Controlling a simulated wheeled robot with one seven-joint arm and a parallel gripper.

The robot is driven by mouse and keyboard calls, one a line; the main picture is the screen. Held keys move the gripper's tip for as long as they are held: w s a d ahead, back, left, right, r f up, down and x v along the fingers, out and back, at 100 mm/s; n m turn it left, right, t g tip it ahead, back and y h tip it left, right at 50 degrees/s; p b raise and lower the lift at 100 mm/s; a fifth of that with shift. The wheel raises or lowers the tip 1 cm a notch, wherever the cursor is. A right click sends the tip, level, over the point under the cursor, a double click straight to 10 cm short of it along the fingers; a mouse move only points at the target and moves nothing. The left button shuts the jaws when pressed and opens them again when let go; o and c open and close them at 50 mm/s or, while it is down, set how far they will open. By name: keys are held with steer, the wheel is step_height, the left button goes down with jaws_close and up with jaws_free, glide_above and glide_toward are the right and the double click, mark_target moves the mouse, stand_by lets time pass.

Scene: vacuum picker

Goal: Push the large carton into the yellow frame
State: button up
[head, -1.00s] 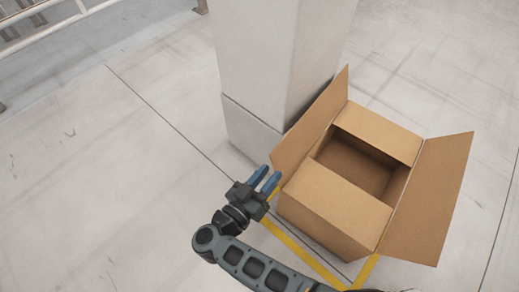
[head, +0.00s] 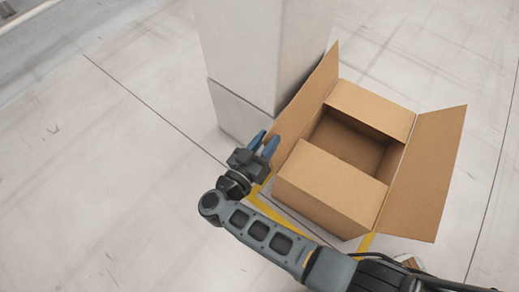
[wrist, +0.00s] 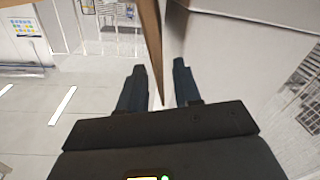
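The large open cardboard carton (head: 330,192) stands on the floor in the head view, its flaps spread. Its left flap (head: 312,98) leans up beside the pillar. Yellow frame lines (head: 285,214) show on the floor along the carton's near side; the rest of the frame is hidden by the carton and my arm. My gripper (head: 264,143) is at the near end of the left flap, beside the pillar's base. In the wrist view, the two fingers (wrist: 158,85) are apart, with the brown flap edge (wrist: 152,50) showing between them. Contact cannot be told.
A pale square pillar (head: 262,60) stands directly behind and left of the carton, close to the flap and my gripper. It fills the right of the wrist view (wrist: 225,60). The floor (head: 90,170) to the left is clear.

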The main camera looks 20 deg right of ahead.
mark_target(274, 131)
steer(key=shift+b+x, duration=0.35)
steer(key=shift+x, duration=1.55)
jaws_close()
